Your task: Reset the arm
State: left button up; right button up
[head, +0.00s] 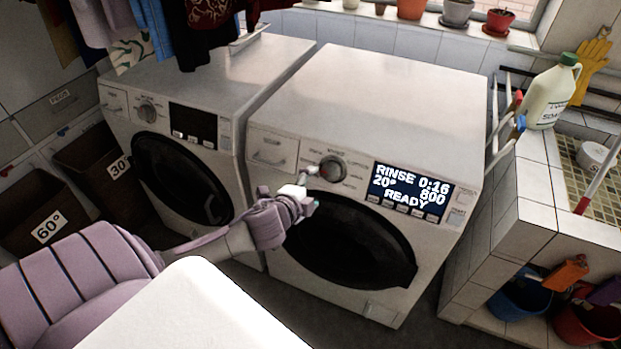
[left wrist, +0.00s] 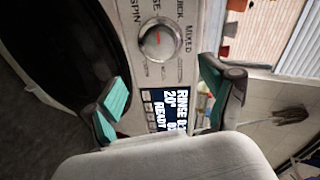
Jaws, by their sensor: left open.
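My left arm comes in from the left in the head view. Its gripper (head: 306,188) is in front of the right-hand washing machine (head: 400,90), just below and left of its program knob (head: 333,169). In the left wrist view the two teal-padded fingers are spread wide with nothing between them, so the left gripper (left wrist: 165,108) is open and empty. The knob (left wrist: 162,41) shows beyond the fingertips, apart from them. The machine's display (head: 411,192) reads RINSE, 0:16, 20°, 800, READY. My right gripper is not in view.
A second washing machine (head: 185,120) stands to the left, with clothes (head: 205,30) hanging above it. Laundry baskets (head: 45,215) marked 60° and 30° stand at far left. A tiled sink block (head: 520,210) with a soap jug (head: 552,95) is at right, buckets (head: 520,297) below.

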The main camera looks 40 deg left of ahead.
pick_arm(q)
jog(key=shift+s+r, duration=0.1)
jog(key=shift+s, duration=0.1)
dwell(0.4)
jog(key=s+a+f+n+g, duration=0.1)
jog(key=s+f+n+g, duration=0.35)
jog(key=f, duration=1.05)
jog(key=s+a+f+n+g, duration=0.15)
jog(key=s+f, duration=0.55)
jog(key=f, duration=0.7)
jog(key=s+d+f+n+g, duration=0.1)
jog(key=s+d+f, duration=0.4)
jog(key=s, duration=0.5)
jog(key=s+d+f+n+g+h+b, duration=0.1)
jog(key=s+d+f+n+g, duration=0.1)
jog(key=s+d+f, duration=0.3)
jog(key=s+d+f+n+g+h, duration=0.1)
jog(key=s+d+f+n+g, duration=0.1)
jog(key=s+f, duration=0.8)
jog(key=s+d+g, duration=0.1)
jog(key=s+d, duration=0.1)
jog(key=s, duration=0.3)
jog(key=shift+s+d+f+b, duration=0.25)
jog(key=shift+d+f+b, duration=0.05)
jog(key=shift+d, duration=0.1)
